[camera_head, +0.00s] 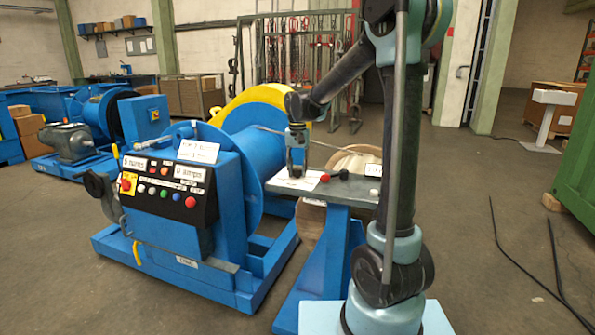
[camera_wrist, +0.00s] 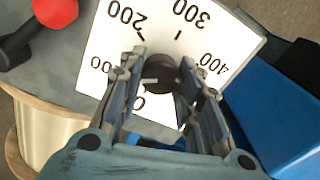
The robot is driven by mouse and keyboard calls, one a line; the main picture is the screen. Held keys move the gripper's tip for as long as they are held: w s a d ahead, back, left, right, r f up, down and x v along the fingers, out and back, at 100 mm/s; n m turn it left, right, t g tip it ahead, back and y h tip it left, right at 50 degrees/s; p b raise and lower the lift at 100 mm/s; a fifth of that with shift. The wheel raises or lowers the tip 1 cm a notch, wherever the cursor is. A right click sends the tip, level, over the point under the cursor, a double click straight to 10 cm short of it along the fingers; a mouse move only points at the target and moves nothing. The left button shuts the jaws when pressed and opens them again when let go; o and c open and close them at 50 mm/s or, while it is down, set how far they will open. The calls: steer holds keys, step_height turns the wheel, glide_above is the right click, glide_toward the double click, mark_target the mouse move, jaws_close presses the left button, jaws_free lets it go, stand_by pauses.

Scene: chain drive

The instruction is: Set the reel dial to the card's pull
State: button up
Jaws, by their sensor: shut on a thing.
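The dial is a white plate (camera_wrist: 110,50) marked from 0 to 400 in the wrist view, with a dark round knob (camera_wrist: 158,78) at its centre. My gripper (camera_wrist: 160,82) has its two fingers on either side of the knob and is shut on it. A small light stub shows at the knob's left, between the fingers; I cannot tell the setting from it. In the head view my gripper (camera_head: 297,172) points down over the dial plate (camera_head: 302,182) on the grey stand top. A white card (camera_head: 198,151) stands on the blue machine; its print is too small to read.
A red-knobbed lever (camera_head: 325,178) sits just right of the dial; its red knob (camera_wrist: 55,12) is at upper left in the wrist view. The control panel (camera_head: 165,188) has several buttons and labels. A wooden reel (camera_head: 350,160) stands behind the stand.

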mark_target(298, 169)
steer(key=shift+w, duration=0.1)
steer(key=o, duration=1)
steer(key=shift+o, duration=0.2)
step_height(298, 169, up, 12)
stand_by(0.3)
